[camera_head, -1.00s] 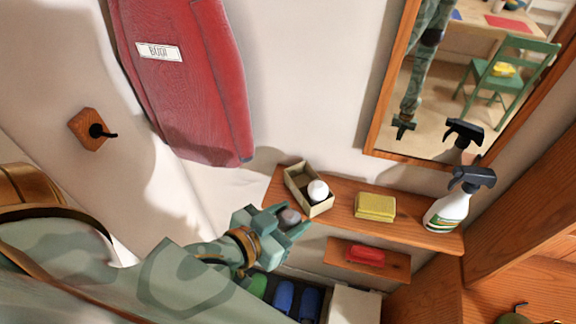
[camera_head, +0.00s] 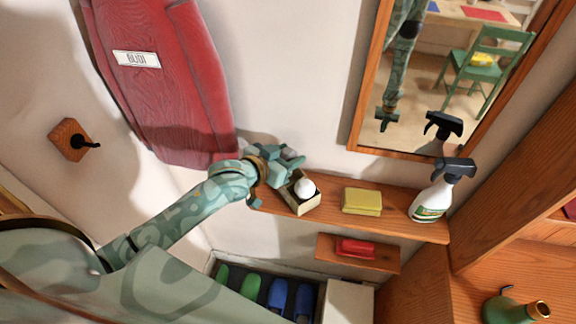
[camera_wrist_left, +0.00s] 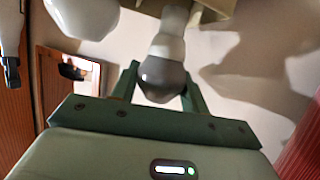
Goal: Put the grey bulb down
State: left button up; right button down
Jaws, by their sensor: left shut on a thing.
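My left gripper (camera_head: 291,160) is over the left, back part of a small open box (camera_head: 304,206) on the wooden shelf. In the left wrist view it is shut on the grey bulb (camera_wrist_left: 163,78), whose grey globe sits between the two fingers, with its pale neck pointing toward the box. The grey bulb is hard to make out in the head view. A white bulb (camera_head: 305,188) is in the box, to the right of my gripper; it also shows blurred in the left wrist view (camera_wrist_left: 85,15). My right gripper is not seen directly.
On the shelf (camera_head: 330,211), a yellow sponge (camera_head: 362,201) and a spray bottle (camera_head: 437,194) stand right of the box. A mirror (camera_head: 435,85) hangs above. A red item (camera_head: 355,247) lies on a lower ledge. A red board (camera_head: 165,85) hangs at upper left.

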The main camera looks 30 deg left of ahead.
pick_arm(q)
notch_tip(320, 180, down, 4)
jog(key=shift+f+b, duration=0.1)
jog(key=shift+b, duration=0.3)
jog(key=shift+w+f, duration=0.15)
jog(key=o, duration=0.7)
jog(key=shift+f, duration=0.1)
jog(key=shift+s+a+r, duration=0.1)
jog(key=shift+s+r, duration=0.15)
jog(key=p+v, duration=0.1)
jog(key=v, duration=1)
jog(key=shift+s+a, duration=0.1)
jog(key=shift+s, duration=0.15)
